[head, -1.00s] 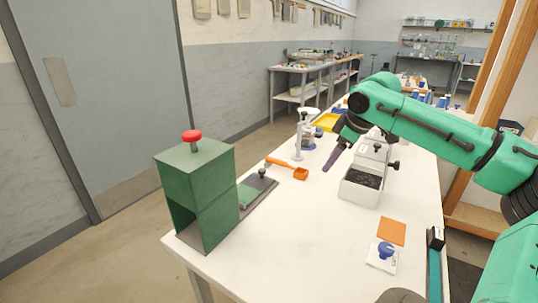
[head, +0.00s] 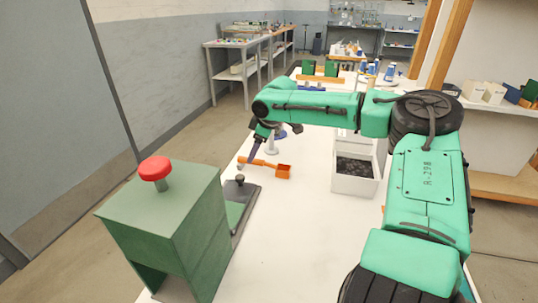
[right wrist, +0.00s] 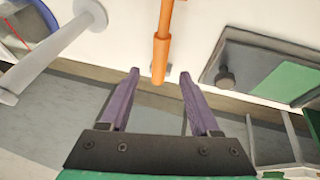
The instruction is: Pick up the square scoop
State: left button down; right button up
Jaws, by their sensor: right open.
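The orange square scoop (head: 284,171) lies on the white table, its square bowl to the right and its handle pointing left. My right gripper (head: 252,151) is at the handle end of the scoop. In the right wrist view the scoop's handle (right wrist: 161,50) comes down from the top, and its end shows between the fingertips of my open right gripper (right wrist: 159,76). The fingers do not appear to touch the handle, and the height gap is hard to judge. My left gripper is not in view.
A white bin (head: 354,186) of dark granules stands to the right. White table between them is clear.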

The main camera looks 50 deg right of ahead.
jog(key=x, duration=0.4)
jog(key=shift+s+d, duration=0.1)
jog(key=shift+s, duration=0.05)
jog(key=shift+w+f, duration=0.25)
jog(key=shift+f, duration=0.1)
jog(key=shift+r, duration=0.1)
grip_shut()
